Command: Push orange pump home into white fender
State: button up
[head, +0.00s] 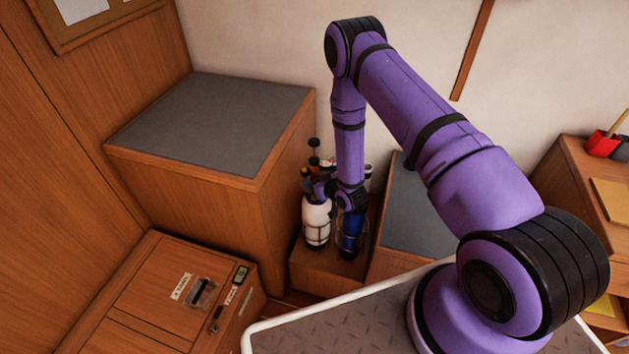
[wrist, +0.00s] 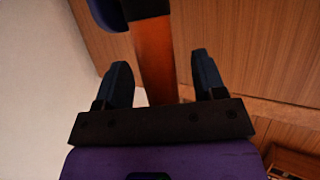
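The white fender (head: 316,222) stands upright in the head view, in a low wooden bay left of a blue one. My gripper (head: 317,187) is just above its top, partly hidden by my own wrist. In the wrist view an orange shaft (wrist: 156,68), which looks like the orange pump, runs between the two fingers of my gripper (wrist: 160,60). Gaps show on both sides of the shaft, so the fingers are open around it. A black collar (wrist: 147,10) caps its upper end in that view. Where the pump meets the fender is hidden.
The blue fender (head: 352,233) stands close on the right. Black knobs (head: 313,143) rise behind my gripper. A tall grey-topped wooden cabinet (head: 213,120) stands left, and a grey panel (head: 416,218) right. A wooden box (head: 165,290) stands at front left.

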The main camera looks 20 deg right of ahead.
jog(key=shift+s, duration=0.1)
jog(key=v, duration=1)
jog(key=shift+s+r, duration=0.15)
jog(key=shift+s, duration=0.1)
